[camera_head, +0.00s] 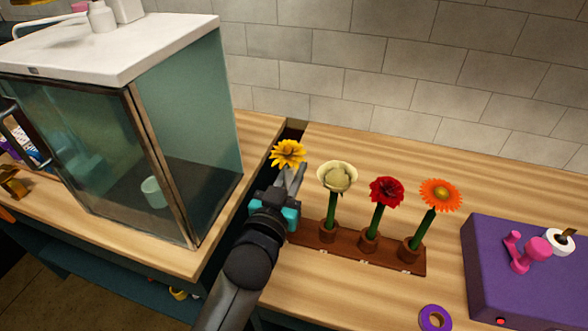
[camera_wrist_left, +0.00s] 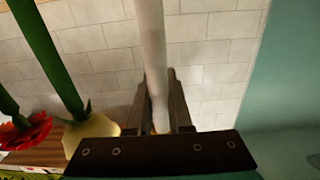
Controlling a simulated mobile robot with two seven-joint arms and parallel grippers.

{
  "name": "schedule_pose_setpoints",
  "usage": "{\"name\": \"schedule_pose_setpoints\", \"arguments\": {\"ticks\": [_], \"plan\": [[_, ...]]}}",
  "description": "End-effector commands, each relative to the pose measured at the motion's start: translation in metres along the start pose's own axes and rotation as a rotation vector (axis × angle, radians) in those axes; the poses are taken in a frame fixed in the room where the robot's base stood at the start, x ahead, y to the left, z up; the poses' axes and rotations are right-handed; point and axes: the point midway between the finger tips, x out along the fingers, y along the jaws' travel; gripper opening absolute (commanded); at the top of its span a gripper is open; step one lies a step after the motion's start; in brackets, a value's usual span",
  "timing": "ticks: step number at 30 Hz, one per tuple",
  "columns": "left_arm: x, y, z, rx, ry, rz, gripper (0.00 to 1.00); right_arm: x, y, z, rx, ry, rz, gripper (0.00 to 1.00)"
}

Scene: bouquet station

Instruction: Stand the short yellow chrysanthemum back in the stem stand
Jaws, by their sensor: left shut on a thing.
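The yellow chrysanthemum (camera_head: 289,152) shows its bloom just above my left gripper (camera_head: 291,180) in the head view. The gripper is shut on its stem. In the left wrist view a pale stem (camera_wrist_left: 151,50) runs between the fingers (camera_wrist_left: 158,103), and the bloom is mostly hidden. The brown stem stand (camera_head: 348,250) lies on the counter to the right of the gripper. The stand's left end is partly covered by my arm, so I cannot tell whether the held stem touches it. My right gripper is not in view.
The stand holds a cream flower (camera_head: 337,178), a red flower (camera_head: 386,192) and an orange flower (camera_head: 440,195) upright. A glass-sided cabinet (camera_head: 190,120) stands close on the left. A purple box (camera_head: 520,270) and a purple ring (camera_head: 435,318) are at the right.

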Motion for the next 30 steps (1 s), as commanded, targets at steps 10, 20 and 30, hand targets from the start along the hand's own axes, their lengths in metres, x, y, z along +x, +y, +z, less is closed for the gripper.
{"name": "schedule_pose_setpoints", "arguments": {"ticks": [10,20,30], "plan": [[0.0,0.0001,0.0016,-0.001,0.0,0.0,0.0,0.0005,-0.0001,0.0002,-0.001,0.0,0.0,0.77],[0.0001,0.0003,0.007,0.0,0.001,0.0,0.0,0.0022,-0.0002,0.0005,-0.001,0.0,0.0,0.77],[0.0001,0.0004,0.0081,0.0,0.0,0.0,0.0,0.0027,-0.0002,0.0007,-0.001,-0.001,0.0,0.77]]}}
